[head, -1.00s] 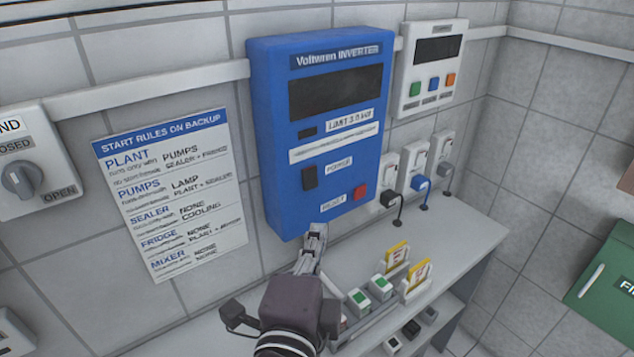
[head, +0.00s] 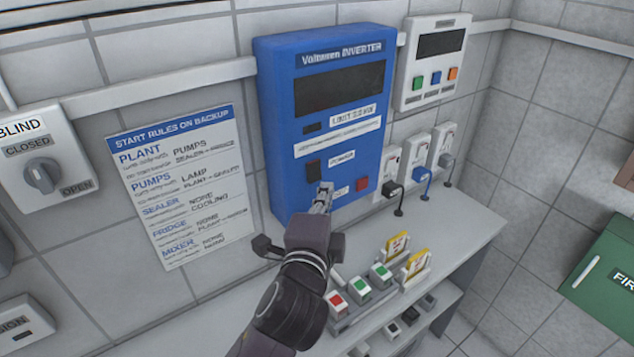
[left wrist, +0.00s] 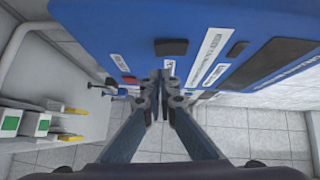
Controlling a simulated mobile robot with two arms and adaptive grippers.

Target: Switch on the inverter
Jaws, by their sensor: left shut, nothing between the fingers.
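The blue inverter (head: 330,125) hangs on the tiled wall with a dark display (head: 340,90). Its black power switch (head: 313,170) sits low on the left of its face, beside a label. A red reset button (head: 362,184) is to the lower right. My left gripper (head: 325,188) is shut and empty, just below and right of the black switch in the head view. In the left wrist view, the shut fingers (left wrist: 160,78) point at the inverter face (left wrist: 125,30), with a black switch (left wrist: 171,47) just beyond the tips. Contact cannot be told. My right gripper is not in view.
A shelf (head: 465,215) below holds several red and green blocks and yellow cards. Plugs with cables (head: 420,180) sit right of the inverter. A rules sheet (head: 182,185) and a blind knob (head: 42,175) are on the left wall.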

